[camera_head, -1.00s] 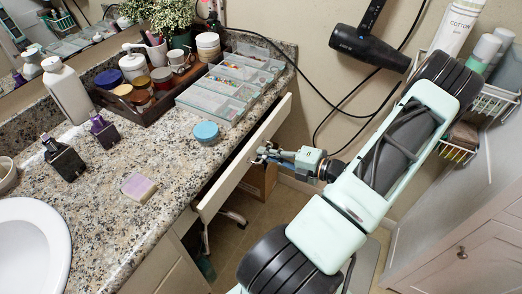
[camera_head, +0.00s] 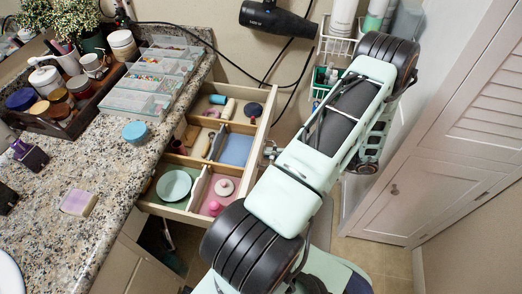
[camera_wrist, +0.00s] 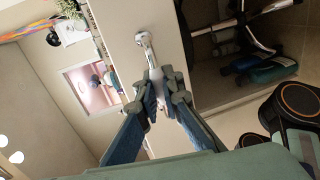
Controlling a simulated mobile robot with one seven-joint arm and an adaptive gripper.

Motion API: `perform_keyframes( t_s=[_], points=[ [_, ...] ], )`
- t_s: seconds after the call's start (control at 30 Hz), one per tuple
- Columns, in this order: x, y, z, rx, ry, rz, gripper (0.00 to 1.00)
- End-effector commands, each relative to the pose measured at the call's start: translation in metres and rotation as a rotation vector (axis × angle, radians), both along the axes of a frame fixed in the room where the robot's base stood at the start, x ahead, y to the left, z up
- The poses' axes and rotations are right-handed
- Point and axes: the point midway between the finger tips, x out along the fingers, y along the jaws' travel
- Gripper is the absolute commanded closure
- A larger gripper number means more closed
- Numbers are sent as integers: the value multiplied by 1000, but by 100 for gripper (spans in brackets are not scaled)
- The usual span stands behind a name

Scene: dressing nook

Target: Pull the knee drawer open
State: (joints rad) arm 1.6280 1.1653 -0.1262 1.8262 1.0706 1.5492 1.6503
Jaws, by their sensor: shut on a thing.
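The knee drawer (camera_head: 263,128) stands well out from under the granite counter, its inside in full view in the head view. Dividers split it into compartments holding small items. In the wrist view I see its pale front (camera_wrist: 120,25) and metal handle (camera_wrist: 145,42). My gripper (camera_wrist: 159,84) is shut on the handle, its two blue fingers closing around its lower end. In the head view my gripper (camera_head: 272,150) is at the drawer's front, partly hidden by my arm.
The granite counter (camera_head: 95,155) carries a dark tray of jars (camera_head: 85,100), clear organizer boxes (camera_head: 150,80), a blue round tin (camera_head: 135,132) and a soap-like block (camera_head: 79,202). A hair dryer (camera_head: 270,18) and wire baskets hang on the wall. A white louvred cabinet (camera_head: 410,180) stands at right.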

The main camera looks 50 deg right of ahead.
Motion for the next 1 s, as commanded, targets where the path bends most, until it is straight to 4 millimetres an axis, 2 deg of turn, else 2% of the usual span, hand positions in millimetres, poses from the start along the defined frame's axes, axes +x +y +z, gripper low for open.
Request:
perform_keyframes(
  t_s=[0.2, 0.63, 0.67, 0.73, 1.0],
  points=[
    [-12, -6, 0, -1, -1, -2, 100],
    [-14, -7, 1, -1, -1, -3, 100],
    [-14, -7, 1, -2, -1, -3, 92],
    [-14, -7, 0, -2, -1, -2, 86],
    [-14, -6, 1, -1, 0, -1, 86]
  ],
)
